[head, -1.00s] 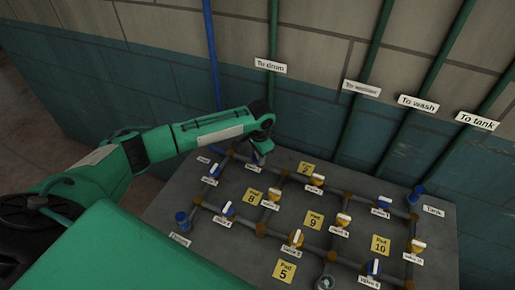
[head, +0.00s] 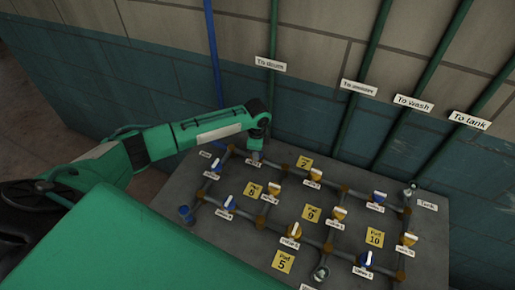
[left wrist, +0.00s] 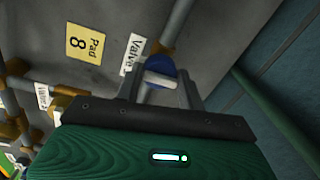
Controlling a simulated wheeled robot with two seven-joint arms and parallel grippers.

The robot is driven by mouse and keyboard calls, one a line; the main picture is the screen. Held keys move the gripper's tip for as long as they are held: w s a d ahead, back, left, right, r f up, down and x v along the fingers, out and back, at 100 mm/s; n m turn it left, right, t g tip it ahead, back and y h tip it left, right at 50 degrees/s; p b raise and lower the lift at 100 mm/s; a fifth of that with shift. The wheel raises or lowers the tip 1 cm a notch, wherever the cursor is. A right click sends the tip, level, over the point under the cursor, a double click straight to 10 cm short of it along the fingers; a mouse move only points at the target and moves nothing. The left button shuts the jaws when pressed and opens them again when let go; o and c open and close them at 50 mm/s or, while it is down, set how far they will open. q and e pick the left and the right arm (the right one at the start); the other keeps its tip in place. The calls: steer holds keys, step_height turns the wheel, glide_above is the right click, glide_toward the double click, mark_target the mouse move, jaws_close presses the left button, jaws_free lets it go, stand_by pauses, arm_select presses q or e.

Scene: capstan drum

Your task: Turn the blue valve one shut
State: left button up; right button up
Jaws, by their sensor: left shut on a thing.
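My left gripper (head: 256,153) reaches down onto a valve at the back left of the grey pipe board. In the left wrist view its two fingers (left wrist: 160,82) stand on either side of a blue valve (left wrist: 160,68) and are shut on its pale bar handle (left wrist: 160,85). The handle lies roughly crosswise in that view. The valve's label (left wrist: 132,53) reads "Valve", with its number hidden. In the head view the gripper covers most of this valve. My right gripper is not in view.
Yellow pad signs (head: 311,213) lie between pipes. A wall with vertical pipes (head: 273,95) rises close behind.

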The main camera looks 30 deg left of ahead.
arm_select(q)
steer(key=shift+m, duration=0.3)
steer(key=o, duration=0.9)
steer(key=shift+o, duration=0.2)
steer(key=shift+r, duration=0.15)
steer(key=shift+r, duration=0.3)
step_height(320, 180, up, 13)
steer(key=s+b, duration=0.1)
steer(key=b, duration=0.2)
steer(key=shift+d+b, duration=0.2)
steer(key=shift+b, duration=0.15)
steer(key=shift+s+f, duration=0.1)
